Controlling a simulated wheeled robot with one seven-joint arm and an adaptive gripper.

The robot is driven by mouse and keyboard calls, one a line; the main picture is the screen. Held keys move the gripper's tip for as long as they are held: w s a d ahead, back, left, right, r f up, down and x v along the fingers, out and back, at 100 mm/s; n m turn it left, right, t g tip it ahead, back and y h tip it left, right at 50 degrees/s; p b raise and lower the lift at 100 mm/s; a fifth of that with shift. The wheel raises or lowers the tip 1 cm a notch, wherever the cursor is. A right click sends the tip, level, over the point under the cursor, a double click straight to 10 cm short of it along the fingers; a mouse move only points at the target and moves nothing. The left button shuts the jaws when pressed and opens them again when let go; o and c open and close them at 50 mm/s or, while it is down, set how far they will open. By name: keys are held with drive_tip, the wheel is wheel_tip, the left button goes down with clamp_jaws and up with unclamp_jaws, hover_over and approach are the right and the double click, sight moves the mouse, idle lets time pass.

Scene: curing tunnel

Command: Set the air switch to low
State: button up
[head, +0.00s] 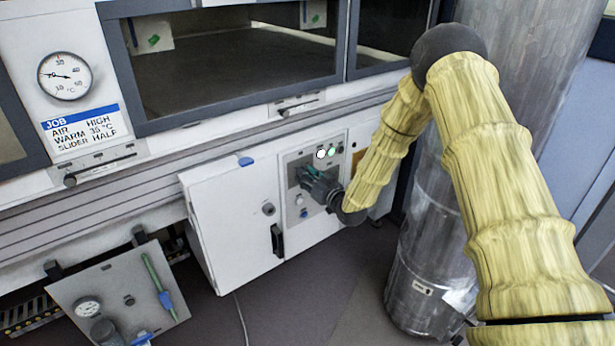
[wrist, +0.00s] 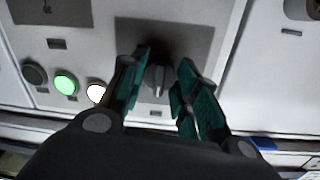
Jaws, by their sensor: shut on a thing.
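The air switch is a grey knob (wrist: 159,82) on a dark plate in the wrist view. The plate is on the control panel (head: 297,226) of the white cabinet. My gripper (head: 308,174) reaches the panel from the right and hides most of the knob in the head view. In the wrist view, my gripper (wrist: 164,72) has one teal-padded finger on each side of the knob and is shut on it. The knob's ridge points roughly up and down in the wrist picture. Its setting marks are too dark and blurred to read.
A green lamp (wrist: 65,83) and a white lamp (wrist: 96,92) are lit beside the switch. A job card (head: 88,128) reads AIR HIGH, WARM 35 °C, SLIDER HALF. A dial gauge (head: 65,76) hangs above it. A large metal cylinder (head: 425,235) stands close to my arm.

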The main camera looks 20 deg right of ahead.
drive_tip(key=o, duration=1)
drive_tip(key=shift+o, duration=0.2)
drive_tip(key=v, duration=1.2)
